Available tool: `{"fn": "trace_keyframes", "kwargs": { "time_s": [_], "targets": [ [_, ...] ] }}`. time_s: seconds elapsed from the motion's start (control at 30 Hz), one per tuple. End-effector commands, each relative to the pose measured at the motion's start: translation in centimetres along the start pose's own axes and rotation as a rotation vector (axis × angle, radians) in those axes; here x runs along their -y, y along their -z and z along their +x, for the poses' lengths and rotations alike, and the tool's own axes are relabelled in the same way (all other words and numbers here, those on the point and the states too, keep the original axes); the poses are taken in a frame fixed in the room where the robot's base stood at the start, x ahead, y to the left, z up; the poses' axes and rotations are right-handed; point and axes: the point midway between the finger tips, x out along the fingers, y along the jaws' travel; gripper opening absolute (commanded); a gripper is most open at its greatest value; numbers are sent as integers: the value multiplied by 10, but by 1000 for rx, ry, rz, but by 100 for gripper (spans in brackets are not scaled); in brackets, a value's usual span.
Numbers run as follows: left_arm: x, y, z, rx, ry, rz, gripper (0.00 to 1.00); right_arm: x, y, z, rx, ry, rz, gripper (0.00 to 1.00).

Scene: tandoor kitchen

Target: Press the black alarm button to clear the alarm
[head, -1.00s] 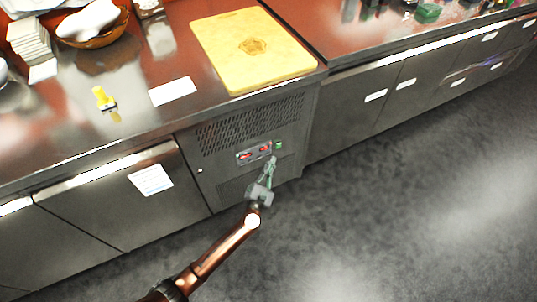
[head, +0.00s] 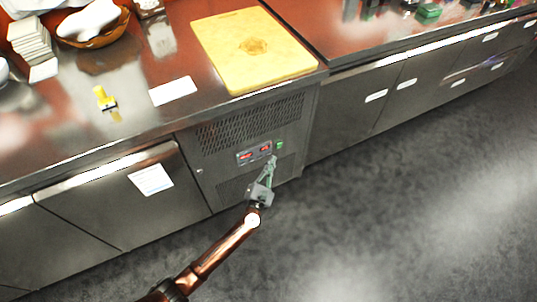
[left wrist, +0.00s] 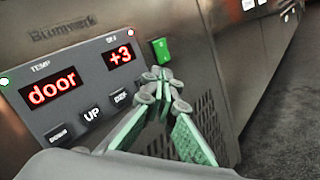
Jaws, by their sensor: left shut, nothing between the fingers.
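The control panel (head: 256,154) is on the front of the steel counter unit, and it also shows in the left wrist view (left wrist: 78,68). Its red displays read "door" (left wrist: 54,89) and "+3" (left wrist: 120,55). Below them are dark buttons marked "DOWN" (left wrist: 58,134), "UP" (left wrist: 91,116) and what looks like "DEF" (left wrist: 120,98). I see no button marked alarm; my fingers cover the panel's lower right part. My left gripper (head: 272,160) is shut and empty, its tips (left wrist: 158,78) at the panel's right end. I cannot tell whether they touch. My right gripper is not in view.
A green switch (left wrist: 161,50) sits just right of the panel. Vent slots (head: 250,122) are above it. The counter top above holds a yellow cutting board (head: 252,47) and a yellow-handled tool (head: 105,100). The grey floor (head: 400,200) is clear.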

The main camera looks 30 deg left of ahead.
Motion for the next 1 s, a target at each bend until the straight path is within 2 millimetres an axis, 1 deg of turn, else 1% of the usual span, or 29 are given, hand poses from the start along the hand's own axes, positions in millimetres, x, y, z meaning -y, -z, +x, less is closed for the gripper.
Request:
{"fn": "trace_keyframes", "kwargs": {
  "time_s": [0.43, 0.67, 1.0],
  "targets": [
    [0, 0, 1, 0, 0, 0, 0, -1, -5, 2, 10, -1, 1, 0],
    [-4, 3, 6, 1, 0, 0, 0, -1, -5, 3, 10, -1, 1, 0],
    [-5, 4, 6, 0, 0, 0, 0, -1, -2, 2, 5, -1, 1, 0]
  ]
}}
